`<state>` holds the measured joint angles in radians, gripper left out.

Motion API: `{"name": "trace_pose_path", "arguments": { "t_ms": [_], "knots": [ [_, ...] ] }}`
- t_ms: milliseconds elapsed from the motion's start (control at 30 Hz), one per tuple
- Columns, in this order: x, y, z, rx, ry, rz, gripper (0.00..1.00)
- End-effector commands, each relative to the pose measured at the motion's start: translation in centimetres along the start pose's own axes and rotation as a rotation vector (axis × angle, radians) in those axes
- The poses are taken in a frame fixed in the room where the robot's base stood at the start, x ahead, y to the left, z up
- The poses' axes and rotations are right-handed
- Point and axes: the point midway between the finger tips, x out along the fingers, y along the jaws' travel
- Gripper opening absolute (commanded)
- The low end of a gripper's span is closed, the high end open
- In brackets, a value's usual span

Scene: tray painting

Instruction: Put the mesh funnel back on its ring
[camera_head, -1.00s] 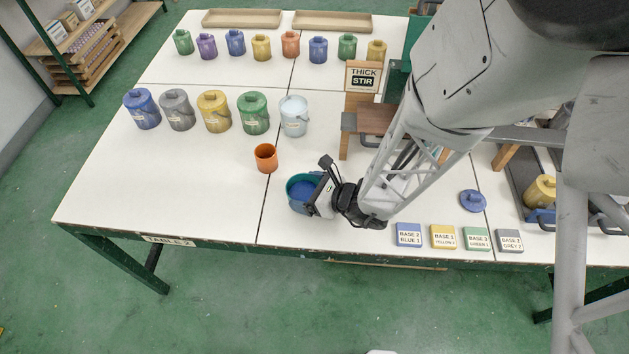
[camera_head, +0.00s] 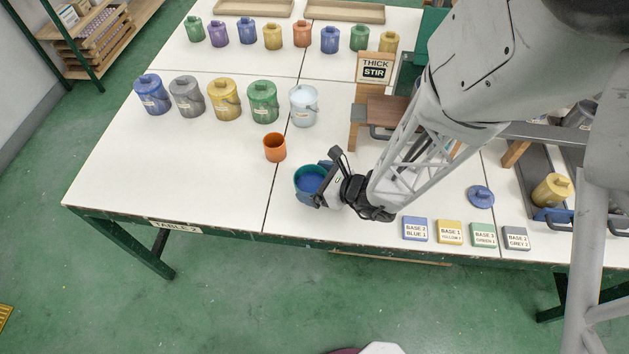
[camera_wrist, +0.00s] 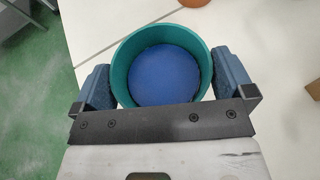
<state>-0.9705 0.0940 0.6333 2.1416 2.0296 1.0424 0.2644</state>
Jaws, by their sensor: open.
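I cannot pick out a mesh funnel or its ring in either view. A teal pot with a blue inside (camera_head: 310,181) stands on the white table near the front edge, and it fills the middle of the wrist view (camera_wrist: 120,60). My gripper (camera_head: 318,184) is low at the pot. In the wrist view its two blue fingers stand open, one on each side of the pot, with a small gap visible on the right. A wooden stand (camera_head: 356,130) with a THICK STIR sign (camera_head: 375,69) is behind my arm, which hides part of it.
An orange cup (camera_head: 275,147) stands left of the pot. A pale blue bucket (camera_head: 303,106) ends a row of lidded cans. Label tiles (camera_head: 415,229) and a blue lid (camera_head: 481,197) lie right of my gripper. The table's front left is clear.

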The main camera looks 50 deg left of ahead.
Motion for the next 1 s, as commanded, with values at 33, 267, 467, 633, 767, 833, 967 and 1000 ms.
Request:
{"name": "trace_pose_path", "arguments": {
  "t_ms": [33,267,467,633,767,833,967,1000],
  "knots": [
    [-0.3,0.0,0.0,0.001,0.000,-0.001,1.00],
    [-2.5,0.0,0.0,0.001,0.000,-0.002,1.00],
    [-5.0,0.0,0.0,0.001,0.000,-0.002,1.00],
    [-7.0,0.0,0.0,0.000,0.000,-0.002,1.00],
    [-8.6,-0.1,0.0,0.001,0.000,-0.002,1.00],
    [-9.3,0.0,0.0,0.001,0.000,-0.002,1.00],
    [-10.5,0.0,0.0,0.001,-0.001,-0.001,1.00],
    [-10.8,0.0,0.0,0.001,0.000,-0.001,1.00]
  ]
}}
